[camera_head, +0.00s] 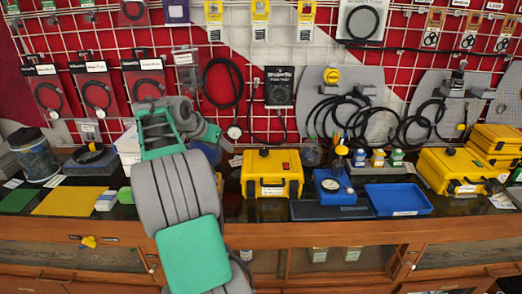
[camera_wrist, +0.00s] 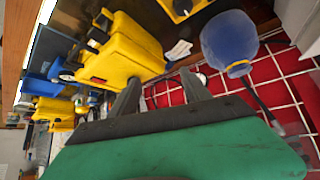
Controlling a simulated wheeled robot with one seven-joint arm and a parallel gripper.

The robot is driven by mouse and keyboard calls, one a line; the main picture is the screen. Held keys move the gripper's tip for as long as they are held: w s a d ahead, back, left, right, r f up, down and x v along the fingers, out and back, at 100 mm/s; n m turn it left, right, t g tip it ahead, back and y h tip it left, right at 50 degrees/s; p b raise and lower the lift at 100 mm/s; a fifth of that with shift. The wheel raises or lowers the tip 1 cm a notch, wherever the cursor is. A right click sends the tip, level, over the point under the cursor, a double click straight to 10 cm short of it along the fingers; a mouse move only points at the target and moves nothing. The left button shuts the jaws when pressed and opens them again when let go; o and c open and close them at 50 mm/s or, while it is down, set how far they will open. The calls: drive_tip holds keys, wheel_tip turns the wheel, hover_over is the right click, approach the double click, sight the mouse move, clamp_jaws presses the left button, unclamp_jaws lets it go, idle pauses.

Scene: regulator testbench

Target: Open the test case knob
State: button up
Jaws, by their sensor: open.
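The yellow test case (camera_head: 272,177) stands upright on the bench near the middle of the head view. Its black knob (camera_head: 264,152) sits on the top edge. In the wrist view a large yellow case (camera_wrist: 125,48) with black latches lies ahead of the fingers. It looks like the same case, but I cannot make out its knob for certain. My gripper (camera_wrist: 160,76) is open and empty, its two fingers apart in front of this case's near edge. In the head view my grey and green arm rises left of the case, and its fingers are not clearly visible.
A blue gauge unit (camera_head: 333,187) and a blue tray (camera_head: 398,199) are right of the case. More yellow cases (camera_head: 458,170) stand farther right. Behind is a wire-grid wall with hanging cables (camera_head: 222,82). A translucent blue jar (camera_wrist: 230,40) is near the wall.

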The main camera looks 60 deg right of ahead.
sight(264, 150)
drive_tip(key=s+d+m, duration=0.1)
drive_tip(key=s+d, duration=0.1)
drive_tip(key=d, duration=0.1)
drive_tip(key=s+d+f+m+g, duration=0.1)
drive_tip(key=s+d, duration=0.2)
drive_tip(key=s+d+m+g, duration=0.1)
drive_tip(key=s+d, duration=0.1)
drive_tip(key=d, duration=0.1)
drive_tip(key=shift+s+f+m, duration=0.2)
drive_tip(key=shift+f+m, duration=0.15)
drive_tip(key=shift+m, duration=0.05)
drive_tip(key=x, duration=0.7)
drive_tip(key=shift+s+d+p, duration=0.1)
drive_tip(key=shift+d+p, duration=0.05)
drive_tip(key=shift+p, duration=0.15)
drive_tip(key=shift+c, duration=0.3)
clamp_jaws()
